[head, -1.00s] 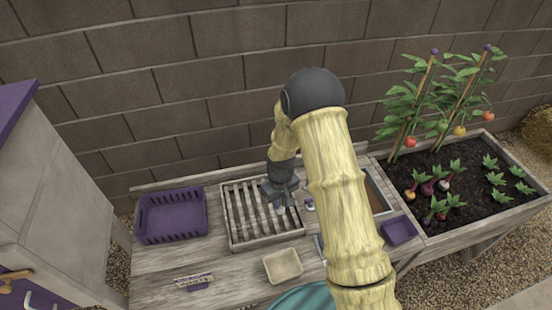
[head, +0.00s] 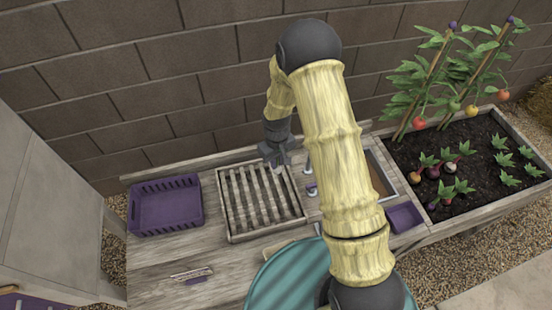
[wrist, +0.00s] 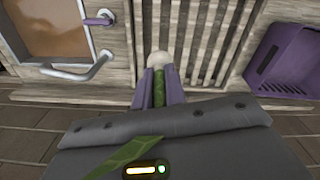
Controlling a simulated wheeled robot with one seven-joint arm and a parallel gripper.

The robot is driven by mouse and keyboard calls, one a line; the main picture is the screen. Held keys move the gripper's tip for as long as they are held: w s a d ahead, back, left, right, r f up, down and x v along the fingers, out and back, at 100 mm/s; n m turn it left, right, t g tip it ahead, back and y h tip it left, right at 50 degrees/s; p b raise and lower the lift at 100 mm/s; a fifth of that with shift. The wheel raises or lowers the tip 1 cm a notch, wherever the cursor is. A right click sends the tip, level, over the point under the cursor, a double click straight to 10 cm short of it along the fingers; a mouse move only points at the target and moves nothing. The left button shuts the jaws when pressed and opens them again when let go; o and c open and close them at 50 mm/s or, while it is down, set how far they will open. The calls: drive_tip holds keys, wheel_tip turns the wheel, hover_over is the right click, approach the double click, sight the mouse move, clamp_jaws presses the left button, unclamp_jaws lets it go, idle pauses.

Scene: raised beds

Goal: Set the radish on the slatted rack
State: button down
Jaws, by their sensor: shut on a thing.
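My gripper (head: 275,157) is over the back right part of the slatted rack (head: 233,238) in the head view. In the wrist view its purple fingers (wrist: 159,88) are shut on the green stem of the radish (wrist: 159,62), whose pale, whitish bulb shows just beyond the fingertips. A green leaf lies back across the gripper body. The bulb appears in front of the wooden slats and side rail of the rack (wrist: 205,45). I cannot tell its height above them. The radish is not clear in the head view. The rack's slats look bare.
A purple crate (head: 165,207) stands left of the rack. A tap (head: 311,189), a framed basin (head: 378,178) and a small purple bin (head: 405,217) are to the right. A planted bed (head: 480,150) lies further right. A block wall (head: 190,90) stands behind.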

wheel_tip(320, 180, down, 10)
drive_tip(key=b, duration=0.6)
drive_tip(key=shift+r, duration=0.1)
drive_tip(key=c, duration=1.4)
unclamp_jaws()
drive_tip(key=shift+o, duration=0.2)
drive_tip(key=shift+r, duration=0.1)
